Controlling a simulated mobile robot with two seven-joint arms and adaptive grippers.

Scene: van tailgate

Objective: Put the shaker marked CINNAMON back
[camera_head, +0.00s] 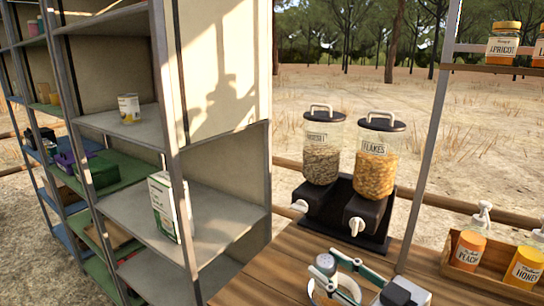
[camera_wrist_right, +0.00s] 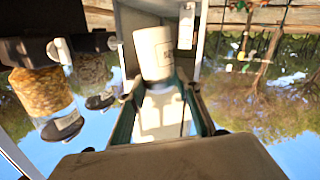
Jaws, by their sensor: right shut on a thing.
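My right gripper (camera_head: 338,282) is low in the middle of the head view, over the wooden counter. It is shut on a pale shaker (camera_head: 325,263) with a grey top. In the right wrist view the same shaker (camera_wrist_right: 154,52) sits between the fingers of my right gripper (camera_wrist_right: 162,92), and this picture is upside down. A dark mark shows on its label, but I cannot read the word CINNAMON. My left gripper is not in view.
Two dispensers, one marked FLAKES (camera_head: 375,165), stand behind my right gripper. A wooden tray (camera_head: 460,275) with PEACH and HONEY jars is at right. A metal post (camera_head: 430,140) rises between. Grey shelving (camera_head: 130,200) at left holds a white box (camera_head: 165,207) and a can (camera_head: 129,108).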

